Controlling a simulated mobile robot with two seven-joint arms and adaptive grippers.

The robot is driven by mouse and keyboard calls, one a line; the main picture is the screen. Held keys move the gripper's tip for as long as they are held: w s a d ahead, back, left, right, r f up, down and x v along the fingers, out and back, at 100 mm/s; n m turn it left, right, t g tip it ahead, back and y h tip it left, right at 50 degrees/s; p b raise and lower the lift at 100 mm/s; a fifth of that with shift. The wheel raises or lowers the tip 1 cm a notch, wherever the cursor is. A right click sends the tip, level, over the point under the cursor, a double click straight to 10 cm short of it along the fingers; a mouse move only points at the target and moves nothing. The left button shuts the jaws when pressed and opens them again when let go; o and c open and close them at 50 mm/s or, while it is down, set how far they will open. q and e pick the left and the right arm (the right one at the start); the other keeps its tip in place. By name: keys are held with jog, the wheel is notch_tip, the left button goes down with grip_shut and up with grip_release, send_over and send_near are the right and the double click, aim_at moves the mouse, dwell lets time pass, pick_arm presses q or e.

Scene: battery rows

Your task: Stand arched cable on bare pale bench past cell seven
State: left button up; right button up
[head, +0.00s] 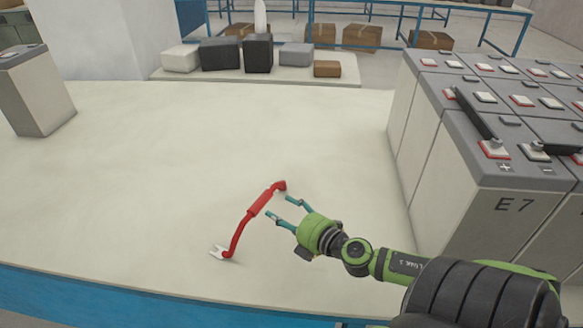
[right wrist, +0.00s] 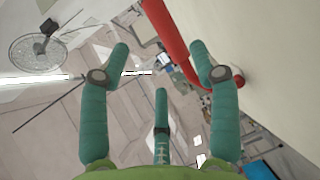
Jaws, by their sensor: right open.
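The red arched cable (head: 262,203) stands on the bare pale bench (head: 150,190), left of the cell marked E7 (head: 513,205). Its thicker sleeve is at the middle, and a pale lug shows at its near end on the bench. The far end is partly hidden by a finger. My right gripper (head: 282,209) is open just to the right of the cable, with teal fingers pointing at it. In the right wrist view the red cable (right wrist: 165,28) shows beyond and between the spread fingertips (right wrist: 158,52); contact cannot be told. My left gripper is not in view.
Rows of grey-topped cells (head: 470,90) fill the right side, with black links on top. A lone cell (head: 38,95) stands at the far left. A tray (head: 350,70) with several blocks is at the back. The bench's middle is clear; its blue front edge (head: 130,300) is near.

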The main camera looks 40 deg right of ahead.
jog(key=shift+s+r, duration=0.2)
jog(key=shift+s, duration=0.95)
